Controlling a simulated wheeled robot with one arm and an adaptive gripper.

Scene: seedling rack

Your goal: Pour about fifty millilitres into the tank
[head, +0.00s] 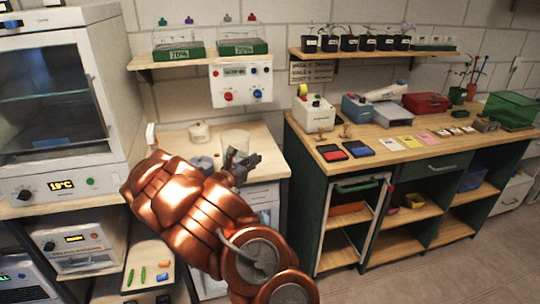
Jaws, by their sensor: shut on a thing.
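My gripper (243,164) is over the light wooden bench at centre left, reached by my copper-coloured arm. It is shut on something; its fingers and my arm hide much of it. A clear, round-rimmed vessel (235,139) shows right behind the fingers. I cannot tell whether it is the held thing or stands behind it. A small clear item (204,162) lies on the bench left of the gripper. No thing is plainly marked as the tank. Two clear, green-based containers (178,51) (243,47) stand on the left wall shelf. No liquid level is readable.
A white lidded pot (199,132) stands at the bench back, below a wall control box (241,81). A glass-fronted cabinet (52,100) blocks the left. The right workbench (375,133) holds boxes, pads and cards. A green transparent box (512,110) is at its far end.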

